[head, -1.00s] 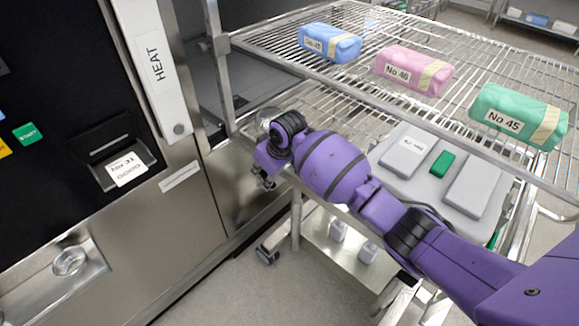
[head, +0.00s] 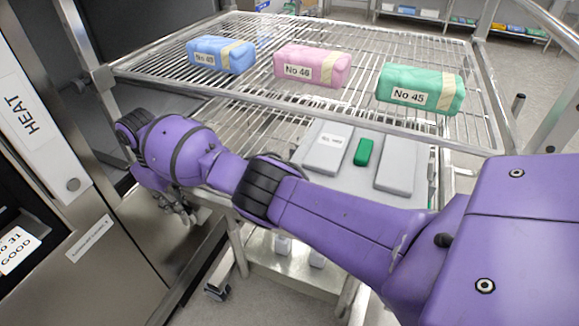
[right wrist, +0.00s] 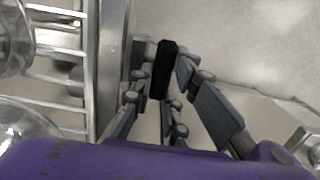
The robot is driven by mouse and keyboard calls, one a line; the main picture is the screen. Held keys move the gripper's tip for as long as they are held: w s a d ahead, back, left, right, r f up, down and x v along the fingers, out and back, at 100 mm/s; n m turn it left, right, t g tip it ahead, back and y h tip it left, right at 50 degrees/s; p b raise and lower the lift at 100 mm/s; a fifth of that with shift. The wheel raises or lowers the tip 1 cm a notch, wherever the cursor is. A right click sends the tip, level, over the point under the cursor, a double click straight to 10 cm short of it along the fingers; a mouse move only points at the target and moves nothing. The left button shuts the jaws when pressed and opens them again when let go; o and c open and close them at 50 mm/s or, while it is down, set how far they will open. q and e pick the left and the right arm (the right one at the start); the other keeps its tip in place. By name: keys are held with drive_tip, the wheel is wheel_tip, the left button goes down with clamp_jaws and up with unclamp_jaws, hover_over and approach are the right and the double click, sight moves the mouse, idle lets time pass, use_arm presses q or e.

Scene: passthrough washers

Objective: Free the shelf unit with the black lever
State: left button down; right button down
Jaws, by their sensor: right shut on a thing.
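The shelf unit (head: 262,84) is a metal wire trolley standing against the opening of a steel machine at left. Its black lever (right wrist: 165,68) shows in the right wrist view as a short upright black bar beside a metal rail. My right gripper (head: 178,208) is low at the unit's front left corner in the head view. In the right wrist view its fingers (right wrist: 170,95) are on both sides of the lever and shut on it. In the head view my wrist and the fingers hide the lever. My left gripper is in neither view.
Blue (head: 221,55), pink (head: 312,66) and green (head: 420,89) packs lie on the top shelf. Grey cases (head: 327,150) and a small green block (head: 364,152) are below. The machine's HEAT panel (head: 35,125) is close at left. Bare floor shows in front.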

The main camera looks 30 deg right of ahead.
drive_tip(key=shift+w+a+f+g+b, duration=0.2)
drive_tip(key=shift+f+g+b, duration=0.1)
drive_tip(key=shift+b, duration=0.3)
drive_tip(key=shift+w+r+h+b, duration=0.1)
drive_tip(key=shift+r+h+b, duration=0.05)
drive_tip(key=shift+h+b, duration=0.2)
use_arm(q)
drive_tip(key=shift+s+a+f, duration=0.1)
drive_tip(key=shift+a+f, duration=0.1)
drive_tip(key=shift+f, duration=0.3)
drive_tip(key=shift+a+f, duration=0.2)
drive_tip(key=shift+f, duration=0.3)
use_arm(e)
drive_tip(key=shift+a+r+g, duration=0.1)
drive_tip(key=shift+g, duration=0.2)
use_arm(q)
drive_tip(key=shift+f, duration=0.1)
use_arm(e)
drive_tip(key=shift+w, duration=0.1)
